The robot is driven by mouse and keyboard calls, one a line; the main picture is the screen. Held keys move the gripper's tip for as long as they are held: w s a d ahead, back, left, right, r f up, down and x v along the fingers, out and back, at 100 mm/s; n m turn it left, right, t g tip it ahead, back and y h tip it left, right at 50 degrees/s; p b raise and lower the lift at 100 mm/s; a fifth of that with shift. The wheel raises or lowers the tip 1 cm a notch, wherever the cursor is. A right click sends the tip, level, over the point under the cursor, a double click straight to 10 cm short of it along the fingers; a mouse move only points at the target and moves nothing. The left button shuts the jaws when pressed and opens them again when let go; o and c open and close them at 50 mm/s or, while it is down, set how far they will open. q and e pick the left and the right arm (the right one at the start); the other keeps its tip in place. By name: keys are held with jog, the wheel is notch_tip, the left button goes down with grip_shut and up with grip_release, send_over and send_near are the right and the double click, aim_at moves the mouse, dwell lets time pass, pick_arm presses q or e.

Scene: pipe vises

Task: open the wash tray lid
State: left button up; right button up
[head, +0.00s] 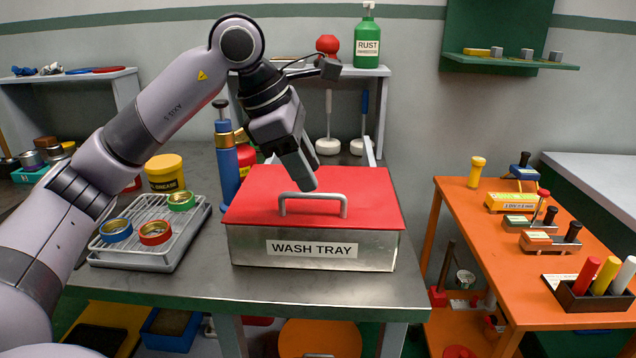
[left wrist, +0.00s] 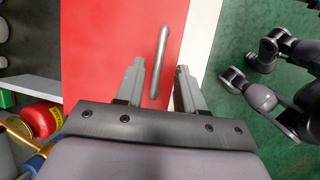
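The wash tray (head: 245,247) is a metal box with a "WASH TRAY" label on its front, standing on the grey workbench. Its flat red lid (head: 365,190) lies shut on top. A grey bar handle (head: 313,197) stands near the lid's front edge; it also shows in the left wrist view (left wrist: 160,60). My left gripper (head: 308,186) points down at the lid, just behind and above the handle. In the left wrist view its two fingers (left wrist: 160,85) are apart, with the handle between them in the picture and nothing gripped.
A wire rack (head: 160,256) with several coloured rings stands left of the tray. A blue pump bottle (head: 227,160) and a yellow grease tub (head: 165,172) stand behind it. An orange table (head: 500,270) with vises is at right. The bench strip before the tray is clear.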

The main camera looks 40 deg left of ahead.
aim_at(315, 197)
pick_arm(q)
jog(key=x, duration=0.2)
jog(key=shift+w+f, duration=0.1)
jog(key=shift+f, duration=0.2)
jog(key=shift+w+d+f, duration=0.2)
jog(key=shift+f, duration=0.25)
pick_arm(e)
jog(key=shift+w+a, duration=0.1)
pick_arm(q)
jog(key=shift+c, duration=0.3)
